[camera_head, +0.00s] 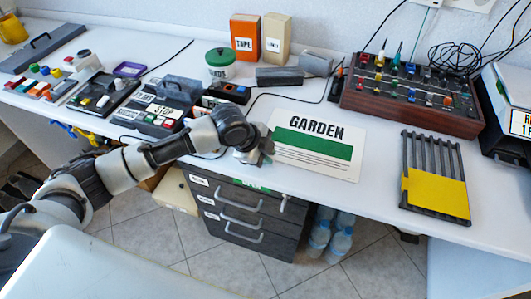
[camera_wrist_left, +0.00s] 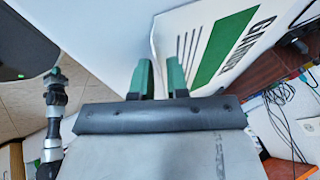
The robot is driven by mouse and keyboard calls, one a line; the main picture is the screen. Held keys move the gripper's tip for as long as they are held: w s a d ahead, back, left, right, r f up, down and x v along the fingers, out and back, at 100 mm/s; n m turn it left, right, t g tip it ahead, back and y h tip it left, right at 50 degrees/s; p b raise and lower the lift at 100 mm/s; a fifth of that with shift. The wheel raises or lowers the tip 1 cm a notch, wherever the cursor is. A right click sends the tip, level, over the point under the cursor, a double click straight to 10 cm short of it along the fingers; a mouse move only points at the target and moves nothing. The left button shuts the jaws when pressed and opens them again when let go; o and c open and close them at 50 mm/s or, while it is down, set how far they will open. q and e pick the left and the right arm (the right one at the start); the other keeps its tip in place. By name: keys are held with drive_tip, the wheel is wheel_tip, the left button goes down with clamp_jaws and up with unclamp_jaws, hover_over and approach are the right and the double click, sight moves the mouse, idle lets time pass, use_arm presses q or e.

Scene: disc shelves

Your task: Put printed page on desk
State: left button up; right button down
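The printed page (camera_head: 312,165), white with the heading GARDEN and a green band, lies on the white desk (camera_head: 375,205) close to its front edge. My left gripper (camera_head: 262,150) is at the page's left edge. In the left wrist view the page (camera_wrist_left: 190,42) is beyond the green fingers (camera_wrist_left: 160,80), which stand apart with a gap between them. The page's edge lines up near that gap; I cannot tell whether the fingers touch it. What looks like my right arm (camera_wrist_left: 55,105) shows small at the left of the wrist view; its finger state is unclear.
A yellow-fronted rack (camera_head: 437,190) stands right of the page. A control box with knobs (camera_head: 410,95) is behind it. Dark devices (camera_head: 160,105) and a green-lidded jar (camera_head: 220,66) stand to the left. Drawers (camera_head: 245,205) and bottles are below the desk.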

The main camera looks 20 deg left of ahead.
use_arm(q)
drive_tip(key=shift+o, duration=0.7)
drive_tip(key=shift+s+f, duration=0.1)
use_arm(e)
drive_tip(key=shift+w, duration=0.1)
use_arm(q)
drive_tip(key=shift+f, duration=0.1)
use_arm(e)
drive_tip(key=shift+a, duration=0.1)
use_arm(q)
drive_tip(key=shift+s, duration=0.1)
use_arm(e)
drive_tip(key=shift+w, duration=0.1)
